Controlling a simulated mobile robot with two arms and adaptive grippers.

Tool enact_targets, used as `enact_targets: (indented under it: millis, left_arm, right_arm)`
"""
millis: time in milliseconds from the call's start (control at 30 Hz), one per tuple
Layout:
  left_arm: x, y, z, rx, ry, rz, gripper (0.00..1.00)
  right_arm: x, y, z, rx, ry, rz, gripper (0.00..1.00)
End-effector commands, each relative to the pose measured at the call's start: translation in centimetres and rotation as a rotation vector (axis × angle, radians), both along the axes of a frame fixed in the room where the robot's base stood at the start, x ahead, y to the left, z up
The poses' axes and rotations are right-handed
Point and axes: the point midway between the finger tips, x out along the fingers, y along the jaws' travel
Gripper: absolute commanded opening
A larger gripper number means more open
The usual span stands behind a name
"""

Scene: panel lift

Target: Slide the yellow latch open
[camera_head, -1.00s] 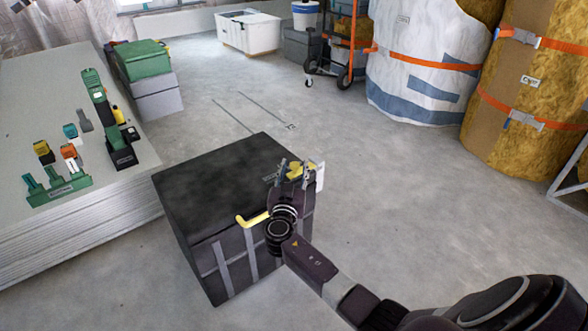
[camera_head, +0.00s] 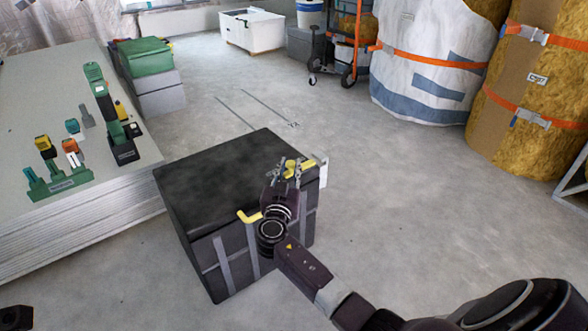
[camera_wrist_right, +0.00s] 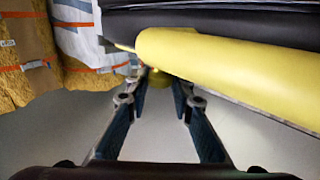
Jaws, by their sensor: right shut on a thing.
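A black box (camera_head: 205,170) stands on the floor with grey strips down its front. Yellow latch parts (camera_head: 306,166) show at its right front top edge, partly behind my right gripper (camera_head: 286,170). A bent yellow bar (camera_head: 248,217) shows at the left of the same edge. In the right wrist view, the fingers of my right gripper (camera_wrist_right: 160,84) are shut on a small yellow knob of the latch (camera_wrist_right: 157,92). A thick yellow bar (camera_wrist_right: 235,75) runs close above the right finger. My left gripper is not clearly in view.
A stack of grey panels (camera_head: 90,225) at the left bears green tools and holders (camera_head: 62,186). A green case (camera_head: 146,60) sits behind it. Wrapped rolls (camera_head: 430,65) and a trolley (camera_head: 350,75) stand at the back right. The floor beyond the box is clear.

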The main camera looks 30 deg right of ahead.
Motion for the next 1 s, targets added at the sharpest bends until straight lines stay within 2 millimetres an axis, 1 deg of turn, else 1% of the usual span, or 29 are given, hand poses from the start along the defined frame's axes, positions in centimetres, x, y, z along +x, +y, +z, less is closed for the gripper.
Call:
enact_targets:
  millis: [33,200,233,367,400,633,767,867,1000]
  left_arm:
    - [0.0,0.0,0.0,0.000,0.000,0.000,0.40]
    - [0.0,0.0,0.0,0.000,0.001,-0.001,0.40]
    - [0.0,0.0,0.0,0.000,0.001,-0.001,0.40]
    - [0.0,0.0,0.0,0.000,0.001,-0.001,0.40]
    - [0.0,0.0,0.0,0.000,0.001,-0.001,0.40]
    - [0.0,0.0,0.0,0.001,0.002,-0.001,0.40]
    - [0.0,-0.1,-0.1,0.003,0.003,-0.001,0.40]
    - [0.0,-0.1,0.0,0.002,0.004,-0.001,0.40]
    - [0.0,0.0,0.0,0.002,0.003,-0.001,0.40]
  right_arm:
    - [0.0,0.4,-0.2,0.002,0.004,0.005,0.00]
    - [0.0,0.5,-0.2,0.002,0.005,0.007,0.00]
    - [0.0,0.5,-0.3,0.002,0.005,0.007,0.23]
    - [0.0,0.5,-0.3,0.002,0.005,0.007,0.37]
    - [0.0,0.4,-0.2,0.002,0.005,0.006,0.39]
    - [0.0,0.3,-0.2,0.002,0.004,0.004,0.39]
    - [-0.5,0.8,-0.2,0.002,0.004,0.005,0.39]
    - [-1.7,1.8,-0.3,0.004,0.005,0.006,0.39]
    - [-4.0,3.7,-0.3,0.005,0.005,0.006,0.39]
